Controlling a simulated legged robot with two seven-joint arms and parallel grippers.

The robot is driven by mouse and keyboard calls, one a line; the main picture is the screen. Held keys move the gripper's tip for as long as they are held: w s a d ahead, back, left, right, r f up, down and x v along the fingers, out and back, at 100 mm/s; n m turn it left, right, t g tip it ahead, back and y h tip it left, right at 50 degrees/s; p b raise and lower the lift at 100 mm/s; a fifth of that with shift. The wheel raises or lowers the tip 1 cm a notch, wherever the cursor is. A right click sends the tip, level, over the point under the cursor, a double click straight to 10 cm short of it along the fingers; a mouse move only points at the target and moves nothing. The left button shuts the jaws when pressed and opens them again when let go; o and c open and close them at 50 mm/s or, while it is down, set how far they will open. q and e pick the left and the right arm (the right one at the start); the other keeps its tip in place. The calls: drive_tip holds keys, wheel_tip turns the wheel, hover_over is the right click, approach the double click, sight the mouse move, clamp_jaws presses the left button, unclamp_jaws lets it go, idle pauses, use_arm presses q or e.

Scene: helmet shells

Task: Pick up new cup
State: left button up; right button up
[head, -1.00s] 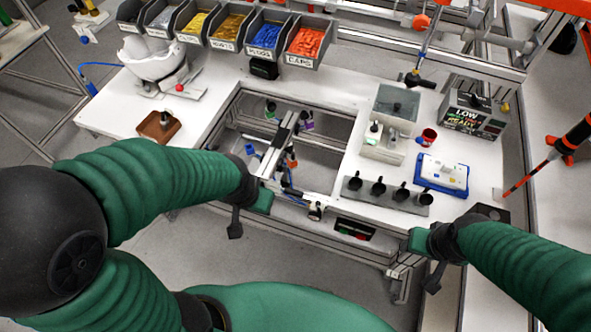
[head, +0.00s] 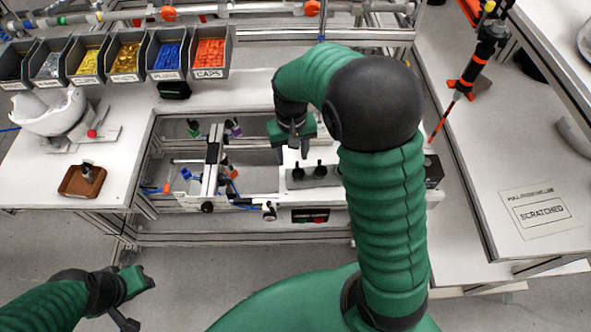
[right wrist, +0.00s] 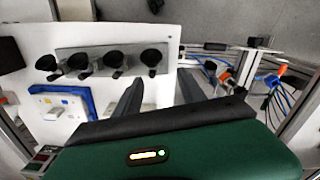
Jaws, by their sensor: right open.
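Several black cups stand in a row on a grey rack (right wrist: 102,67), seen in the right wrist view. The cup at the right end (right wrist: 152,58) lies just beyond my right gripper (right wrist: 159,78), between the lines of its two open fingers. In the head view my right gripper (head: 293,152) hangs open by the left end of the rack, near a black cup (head: 297,172). My right forearm hides the rest of the rack. Which cup is the new one is not marked. My left gripper (head: 138,284) is low at the left, far from the rack; its jaws are unclear.
A blue tray (right wrist: 88,102) with a white device sits beside the rack. A frame with clamps (head: 212,165) fills the opening to the left. Labelled bins (head: 208,57) line the back.

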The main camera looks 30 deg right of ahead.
sight(297, 163)
drive_tip(key=f, duration=0.3)
drive_tip(key=d+f+p, duration=0.1)
drive_tip(key=f, duration=0.1)
drive_tip(key=shift+s+d, duration=0.1)
drive_tip(key=shift+s, duration=0.15)
drive_tip(key=shift+w+d+f, duration=0.1)
drive_tip(key=shift+d+f, duration=0.05)
drive_tip(key=shift+f, duration=0.25)
drive_tip(key=shift+a+r, duration=0.1)
drive_tip(key=shift+a, duration=0.15)
drive_tip(key=c, duration=0.7)
clamp_jaws()
